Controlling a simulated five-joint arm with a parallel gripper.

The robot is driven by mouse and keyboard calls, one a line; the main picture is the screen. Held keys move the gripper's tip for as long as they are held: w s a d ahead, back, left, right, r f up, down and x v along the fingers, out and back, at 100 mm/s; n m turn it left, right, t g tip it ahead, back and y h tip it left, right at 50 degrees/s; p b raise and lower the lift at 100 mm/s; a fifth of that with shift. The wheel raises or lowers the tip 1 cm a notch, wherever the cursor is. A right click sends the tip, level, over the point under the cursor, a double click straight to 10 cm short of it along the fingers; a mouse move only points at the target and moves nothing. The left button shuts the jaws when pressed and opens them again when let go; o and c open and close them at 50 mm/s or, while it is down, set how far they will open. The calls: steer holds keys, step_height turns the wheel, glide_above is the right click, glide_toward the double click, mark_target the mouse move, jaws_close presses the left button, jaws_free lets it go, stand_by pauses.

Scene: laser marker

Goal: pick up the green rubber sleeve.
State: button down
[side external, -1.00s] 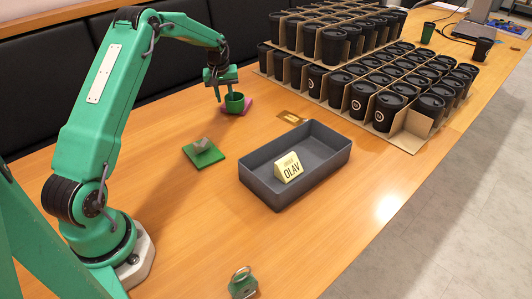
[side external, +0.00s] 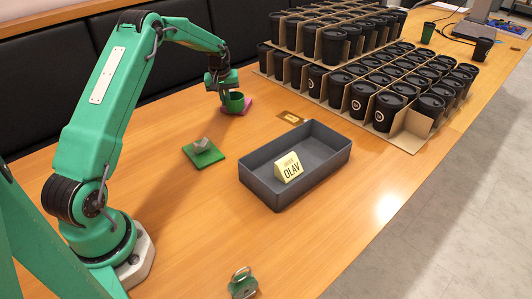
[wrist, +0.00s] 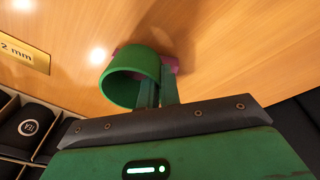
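The green rubber sleeve (side external: 236,103) is an open ring-shaped cup standing on a small magenta pad (side external: 246,109) at the far side of the table. In the wrist view the sleeve (wrist: 119,94) shows its open rim, left of my fingers. My gripper (side external: 223,89) is at the sleeve's left side. In the wrist view its two fingers (wrist: 158,92) sit close together at the sleeve's right wall, one on each side, and look shut on that wall. The exact contact is partly hidden. I cannot see a gap between sleeve and pad.
A grey tray (side external: 265,185) with a yellow name block (side external: 289,168) stands nearer. A green pad (side external: 207,157) carries a small grey piece (side external: 201,144). A brass plate (side external: 291,118) lies nearby. Boxed black cups (side external: 362,98) fill the back right. A metal-and-green item (side external: 242,285) is in front.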

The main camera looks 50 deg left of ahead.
stand_by(0.4)
steer(key=shift+r, duration=0.5)
step_height(320, 180, up, 3)
steer(key=shift+r, duration=0.2)
steer(key=d+r, duration=0.6)
steer(key=d, duration=0.5)
steer(key=shift+s+d+r, duration=0.15)
steer(key=shift+d+r, duration=0.15)
steer(key=shift+d, duration=0.05)
steer(key=shift+n, duration=0.4)
steer(key=a+f, duration=0.2)
steer(key=a, duration=0.2)
steer(key=a+f, duration=0.2)
steer(key=a, duration=0.3)
steer(key=a+f, duration=0.2)
steer(key=a, duration=0.3)
steer(key=shift+s+a+f, duration=0.1)
steer(key=shift+a+f, duration=0.05)
steer(key=shift+f, duration=2.25)
steer(key=shift+f, duration=0.1)
